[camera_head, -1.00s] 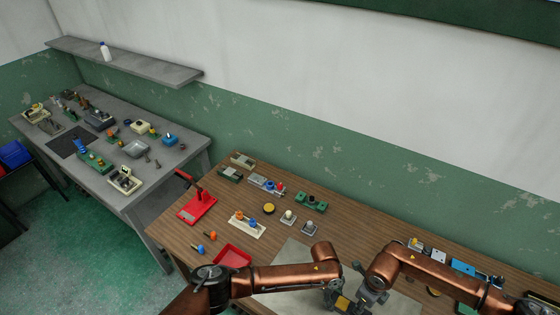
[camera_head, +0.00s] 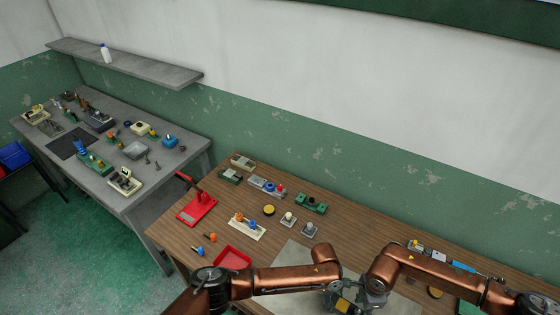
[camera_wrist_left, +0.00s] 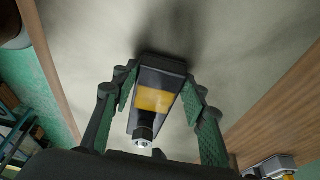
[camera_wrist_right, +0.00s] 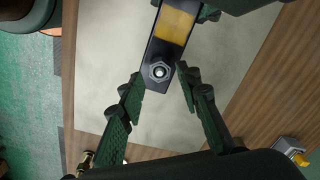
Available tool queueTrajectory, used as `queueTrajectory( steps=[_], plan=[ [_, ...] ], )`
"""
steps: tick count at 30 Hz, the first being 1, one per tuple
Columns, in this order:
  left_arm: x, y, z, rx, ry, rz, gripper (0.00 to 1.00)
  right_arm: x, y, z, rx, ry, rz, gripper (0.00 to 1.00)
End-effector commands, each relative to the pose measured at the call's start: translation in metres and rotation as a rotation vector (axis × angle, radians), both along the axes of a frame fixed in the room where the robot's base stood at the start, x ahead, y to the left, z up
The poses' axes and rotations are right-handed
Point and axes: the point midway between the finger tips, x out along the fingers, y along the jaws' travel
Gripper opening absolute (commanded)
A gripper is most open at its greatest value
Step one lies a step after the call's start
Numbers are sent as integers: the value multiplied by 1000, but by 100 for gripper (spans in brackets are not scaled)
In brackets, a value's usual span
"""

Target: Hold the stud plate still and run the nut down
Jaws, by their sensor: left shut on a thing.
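The stud plate (camera_wrist_left: 178,73) is a dark bar with a yellow band. My left gripper (camera_wrist_left: 158,82) is shut on its sides, in the left wrist view, over the grey mat. A steel hex nut (camera_wrist_right: 159,71) sits around the stud at the plate's end, in the right wrist view. My right gripper (camera_wrist_right: 160,78) is open, with its fingertips on either side of the nut and a gap between. In the head view the yellow band of the plate (camera_head: 342,304) shows small between the two hands. How far down the stud the nut sits is hard to tell.
The grey mat (camera_head: 290,258) lies on the wooden table. A red tray (camera_head: 233,258), a red press (camera_head: 197,207) and a cream block with coloured knobs (camera_head: 247,227) stand to the left. Small blocks stand behind the mat and at the right.

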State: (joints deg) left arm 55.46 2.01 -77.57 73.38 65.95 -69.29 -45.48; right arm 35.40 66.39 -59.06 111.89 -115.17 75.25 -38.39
Motion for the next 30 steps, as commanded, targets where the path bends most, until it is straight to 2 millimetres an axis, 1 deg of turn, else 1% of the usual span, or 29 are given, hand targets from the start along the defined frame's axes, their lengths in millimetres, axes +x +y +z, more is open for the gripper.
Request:
queueTrajectory(
  steps=[8, 24, 30],
  plan=[
    [0, 0, 0, -1, -1, 0, 11, 0, 0, -1, 0, 0, -3, 31],
    [0, 0, 0, -1, -1, 0, 11, 0, 0, -26, 1, 1, -5, 31],
    [0, 0, 0, -1, -1, 0, 11, 0, 0, -30, 0, 1, -5, 31]
  ],
)
